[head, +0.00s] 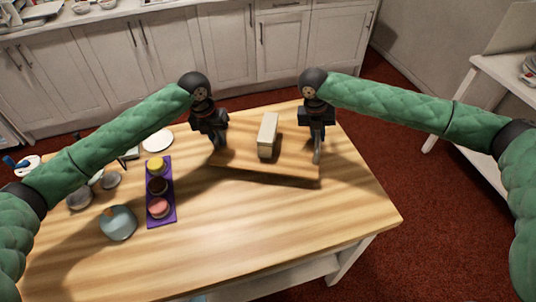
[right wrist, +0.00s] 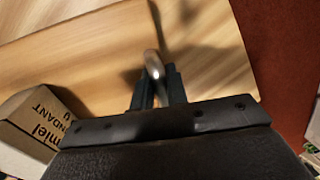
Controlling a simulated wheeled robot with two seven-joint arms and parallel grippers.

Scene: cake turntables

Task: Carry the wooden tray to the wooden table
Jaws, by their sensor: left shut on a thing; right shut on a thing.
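The wooden tray (head: 292,168) is over the far right part of the wooden table (head: 270,230). A dark shadow lies along its near edge; I cannot tell for sure whether it is clear of the tabletop. A pale oblong box (head: 268,136) stands on the tray; its printed side shows in the right wrist view (right wrist: 38,122). My left gripper (head: 219,146) is shut at the tray's left end, its handle hidden. My right gripper (head: 317,152) is shut on the metal handle (right wrist: 154,66) at the tray's right end.
On the table's left are a purple tray (head: 168,215) with small cakes, a blue-grey pot (head: 118,223), grey bowls (head: 80,198) and a white plate (head: 158,140). The table's near right is clear. White cabinets (head: 180,50) stand behind; a white side table (head: 490,75) stands right.

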